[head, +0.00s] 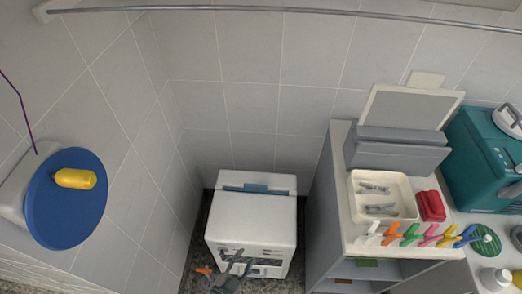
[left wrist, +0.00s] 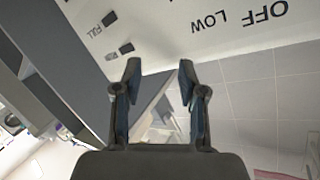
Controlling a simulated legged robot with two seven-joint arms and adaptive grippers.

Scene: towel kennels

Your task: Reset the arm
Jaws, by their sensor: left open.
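My left gripper (head: 238,262) is at the bottom centre of the head view, in front of the white appliance's control panel. In the left wrist view its two dark fingers (left wrist: 159,78) stand apart with nothing between them. The white appliance (head: 256,213) stands on the floor between the tiled wall and the counter. Its panel (left wrist: 185,35) fills the top of the left wrist view, with OFF, LOW and FULL lettering and small dark buttons. I cannot tell how close the fingers are to the panel. My right gripper is not in view.
A counter (head: 336,190) at the right carries a cream tray (head: 359,213) with metal tools, a red item (head: 431,206), several coloured clips (head: 428,236) and a teal box (head: 478,150). A blue disc (head: 50,215) with a yellow bottle (head: 75,179) is at the left.

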